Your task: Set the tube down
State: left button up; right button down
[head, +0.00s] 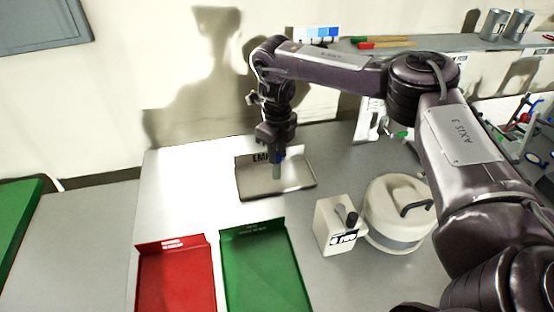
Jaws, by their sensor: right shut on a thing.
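My right gripper (276,150) points down over a pale metal tray (298,181) on the table. The tray has a raised back edge with partly hidden lettering that starts "EM". The gripper is shut on a small greenish-grey tube (277,172), held upright over the tray. I cannot tell whether the tube's lower end touches the tray. My left gripper is not in view.
A red tray (176,279) and a green tray (262,272) lie at the front of the table (185,190). A white box (338,226) and a round lidded vessel (397,212) stand right of them. A shelf behind holds metal cans (493,24). The table's left part is clear.

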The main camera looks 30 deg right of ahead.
jog(key=shift+f+p, duration=0.35)
jog(key=shift+f, duration=1.3)
jog(key=shift+f, duration=0.15)
jog(key=c, duration=1.2)
grip_release()
jog(key=shift+o, duration=0.2)
notch_tip(320, 180, up, 12)
jog(key=shift+r, duration=0.2)
jog(key=shift+r, duration=0.1)
